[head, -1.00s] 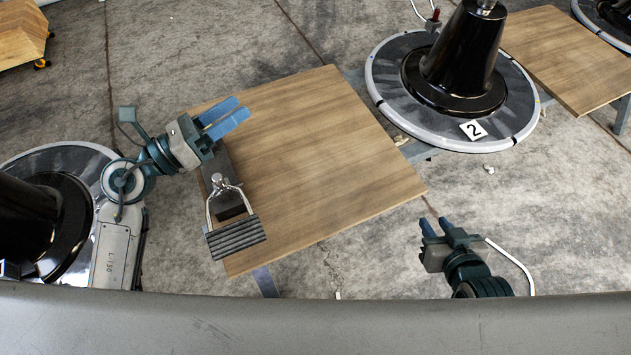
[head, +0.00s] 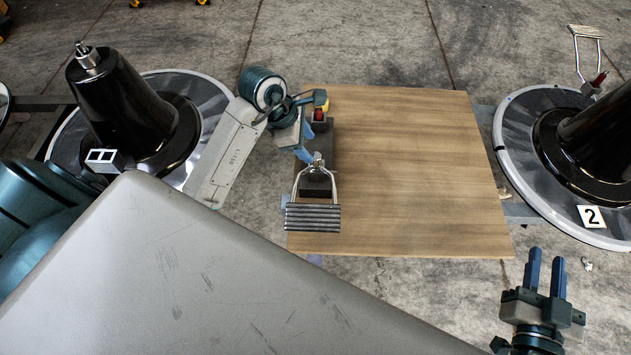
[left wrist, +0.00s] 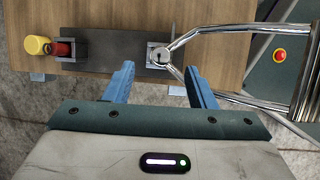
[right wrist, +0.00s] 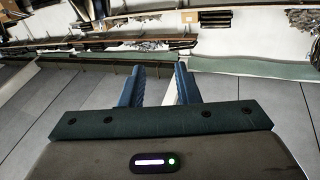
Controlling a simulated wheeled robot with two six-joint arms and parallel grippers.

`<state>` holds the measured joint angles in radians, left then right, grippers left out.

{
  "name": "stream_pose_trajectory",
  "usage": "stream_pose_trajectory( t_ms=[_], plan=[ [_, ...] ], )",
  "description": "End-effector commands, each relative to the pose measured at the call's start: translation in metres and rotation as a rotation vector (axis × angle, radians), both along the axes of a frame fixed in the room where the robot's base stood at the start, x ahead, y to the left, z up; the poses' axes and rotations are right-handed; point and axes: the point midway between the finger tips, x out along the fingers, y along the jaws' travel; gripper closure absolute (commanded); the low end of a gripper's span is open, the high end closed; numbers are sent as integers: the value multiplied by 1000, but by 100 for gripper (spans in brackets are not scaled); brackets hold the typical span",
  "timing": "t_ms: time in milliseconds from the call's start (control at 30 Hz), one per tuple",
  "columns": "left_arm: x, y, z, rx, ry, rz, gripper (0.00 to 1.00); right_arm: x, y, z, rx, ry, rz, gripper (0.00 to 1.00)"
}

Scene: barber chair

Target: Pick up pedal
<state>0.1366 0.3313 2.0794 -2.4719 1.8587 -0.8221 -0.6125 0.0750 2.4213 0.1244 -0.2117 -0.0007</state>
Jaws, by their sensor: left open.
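The pedal (head: 313,217) is a dark ribbed pad on a chrome U-shaped frame. It lies at the left front of a wooden board, joined to a dark plate (head: 318,182). In the left wrist view the chrome frame (left wrist: 232,32) runs rightward from a small square mount, and its pad (left wrist: 307,85) is cut by the right edge. My left gripper (head: 311,143) is open over the plate's edge, its fingertips (left wrist: 159,72) near the mount with nothing held between them. My right gripper (head: 546,254) is open and empty off the board's front right corner; its fingers (right wrist: 159,68) are apart.
The wooden board (head: 420,165) is clear right of the pedal. A black chair base (head: 135,115) stands left, another (head: 590,150) right with a "2" tag (head: 591,216). A red and yellow part (left wrist: 50,47) sits at the plate's far end.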

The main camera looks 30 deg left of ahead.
Motion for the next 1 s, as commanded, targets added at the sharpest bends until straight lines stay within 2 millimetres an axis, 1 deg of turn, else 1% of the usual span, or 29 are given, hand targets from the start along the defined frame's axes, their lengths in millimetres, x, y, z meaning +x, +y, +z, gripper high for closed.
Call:
stream_pose_trajectory(
  t_ms=[33, 167, 267, 400, 500, 600, 767, 800, 867, 1000],
  plan=[
    [1, -2, -5, -1, 0, 1, 49, 1, 0, 3, -1, -21, -1, 71],
    [3, -5, -13, -2, 0, 0, 49, 3, -1, 11, -4, -62, -3, 71],
    [5, -11, -26, -4, 3, 0, 49, 5, -1, 23, -8, -127, -6, 71],
    [10, -18, -45, -3, 2, 1, 49, 6, -3, 44, -16, -243, -10, 71],
    [12, -20, -53, -1, 0, 0, 49, 6, -3, 54, -19, -297, -12, 71],
    [14, -21, -56, 0, -1, 0, 49, 6, -3, 58, -20, -317, -14, 71],
    [14, -21, -55, 0, -1, 0, 49, 5, -3, 59, -20, -318, -14, 71],
    [14, -21, -55, 0, -1, 0, 53, 5, -3, 59, -20, -317, -14, 71],
    [14, -21, -55, 0, -1, 0, 65, 5, -3, 59, -20, -317, -14, 71],
    [13, -21, -55, -1, -1, 0, 93, 6, -3, 58, -19, -316, -14, 71]
  ],
)
